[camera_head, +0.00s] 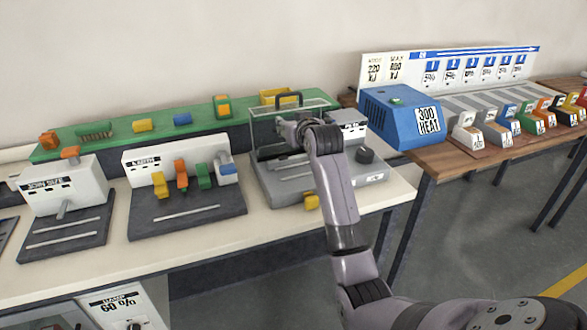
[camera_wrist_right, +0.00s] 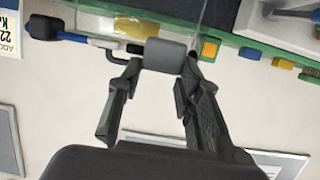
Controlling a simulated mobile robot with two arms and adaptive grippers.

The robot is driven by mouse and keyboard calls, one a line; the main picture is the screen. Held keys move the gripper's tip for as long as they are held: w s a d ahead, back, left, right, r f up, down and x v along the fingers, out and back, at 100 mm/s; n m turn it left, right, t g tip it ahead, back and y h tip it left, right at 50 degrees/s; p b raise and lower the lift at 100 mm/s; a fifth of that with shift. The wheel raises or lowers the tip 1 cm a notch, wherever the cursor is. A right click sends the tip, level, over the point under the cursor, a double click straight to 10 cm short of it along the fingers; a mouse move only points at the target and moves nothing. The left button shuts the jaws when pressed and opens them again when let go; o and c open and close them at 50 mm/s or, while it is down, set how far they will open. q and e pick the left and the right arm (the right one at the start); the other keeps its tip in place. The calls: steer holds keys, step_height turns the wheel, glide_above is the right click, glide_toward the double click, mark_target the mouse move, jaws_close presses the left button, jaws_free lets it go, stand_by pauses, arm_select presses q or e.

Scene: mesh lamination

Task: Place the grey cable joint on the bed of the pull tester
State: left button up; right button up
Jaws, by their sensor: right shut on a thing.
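The grey cable joint (camera_wrist_right: 166,56) is a small rounded grey block between the fingertips of my right gripper (camera_wrist_right: 160,68) in the right wrist view. The gripper is shut on it. In the head view my right arm reaches over a grey bench machine with a clear guard (camera_head: 265,125) and a flat bed (camera_head: 275,186); this looks like the pull tester, but its label is mostly covered by my arm. The gripper and the joint cannot be made out clearly there, so their height over the bed cannot be told. My left gripper is out of view.
A labelled machine (camera_head: 75,187) and a rack with coloured pieces (camera_head: 185,185) stand to the left. A green shelf (camera_head: 110,143) with loose coloured parts runs behind. A blue heater (camera_head: 400,118) stands right, and a yellow piece (camera_head: 312,201) lies at the bench's front edge.

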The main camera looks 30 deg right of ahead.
step_height(320, 180, down, 8)
steer(key=shift+f, duration=0.1)
step_height(320, 180, down, 5)
steer(key=shift+f+b, duration=0.1)
steer(key=shift+b, duration=0.2)
steer(key=shift+f, duration=0.1)
steer(key=o, duration=1.2)
steer(key=v, duration=1.2)
